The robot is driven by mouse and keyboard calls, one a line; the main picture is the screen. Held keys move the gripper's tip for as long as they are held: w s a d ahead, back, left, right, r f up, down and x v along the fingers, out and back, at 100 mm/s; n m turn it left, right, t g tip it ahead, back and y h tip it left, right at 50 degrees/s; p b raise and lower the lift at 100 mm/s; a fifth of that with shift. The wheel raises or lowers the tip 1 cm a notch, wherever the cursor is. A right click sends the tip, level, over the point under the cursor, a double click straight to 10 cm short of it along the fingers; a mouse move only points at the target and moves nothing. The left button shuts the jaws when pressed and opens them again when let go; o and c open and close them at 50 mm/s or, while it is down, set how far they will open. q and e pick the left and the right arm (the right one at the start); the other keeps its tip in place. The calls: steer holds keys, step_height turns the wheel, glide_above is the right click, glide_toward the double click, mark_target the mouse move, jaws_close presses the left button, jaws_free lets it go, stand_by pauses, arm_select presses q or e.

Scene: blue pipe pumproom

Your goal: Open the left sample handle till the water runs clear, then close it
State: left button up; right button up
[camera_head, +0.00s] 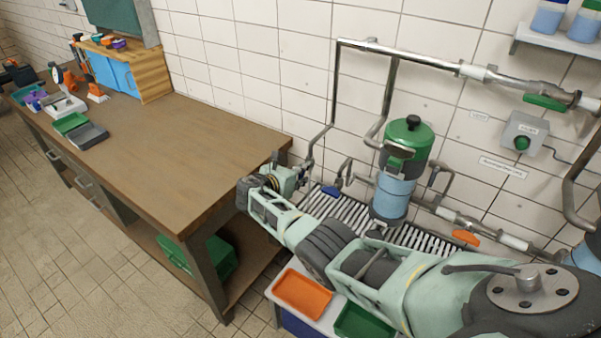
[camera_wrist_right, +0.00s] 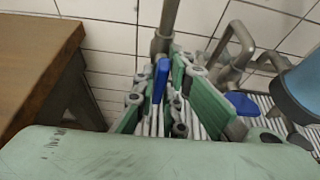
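My right gripper (camera_head: 301,170) reaches to the left sample pipe by the wall. In the right wrist view, its green-padded fingers (camera_wrist_right: 172,112) stand apart. An upright blue handle (camera_wrist_right: 160,80), the left one, shows between them, closer to the left finger; whether it touches a pad I cannot tell. In the head view the gripper hides this handle. A second blue handle (camera_head: 331,192) sits to the right, lying flatter, and also shows in the right wrist view (camera_wrist_right: 243,102). No running water is visible. My left gripper is out of view.
A wooden workbench (camera_head: 190,130) stands close on the left. A slatted drain grate (camera_head: 345,212) lies under the taps. A blue and green canister (camera_head: 393,190) stands right of them. Orange (camera_head: 302,294) and green (camera_head: 362,322) trays lie in front.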

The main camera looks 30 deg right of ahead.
steer(key=o, duration=0.3)
steer(key=shift+o, duration=0.2)
steer(key=v, duration=1.2)
steer(key=shift+f, duration=0.15)
steer(key=s+a+f+m+g+y+b, duration=0.15)
steer(key=s+f, duration=0.45)
steer(key=f, duration=0.6)
steer(key=s+a+f+m+y+b, duration=0.1)
steer(key=s+a+f+m+y, duration=0.15)
steer(key=s+f, duration=0.7)
steer(key=s+a+f+m+y+b, duration=0.1)
steer(key=s+f+y, duration=0.2)
steer(key=f, duration=1.3)
steer(key=s+a+f+m+y+b, duration=0.1)
steer(key=s+f+m, duration=0.4)
steer(key=s, duration=0.8)
steer(key=s+a+f+m+g+y+b, duration=0.1)
steer(key=s+f+m, duration=0.4)
steer(key=s, duration=0.7)
steer(key=s+a+f+m+g+y+b, duration=0.1)
steer(key=s+a+f+m+y, duration=0.1)
steer(key=s+f+m, duration=0.3)
steer(key=s+f+y, duration=0.1)
steer(key=s+f, duration=0.3)
steer(key=s, duration=0.4)
steer(key=shift+s+a, duration=0.2)
steer(key=shift+s, duration=0.1)
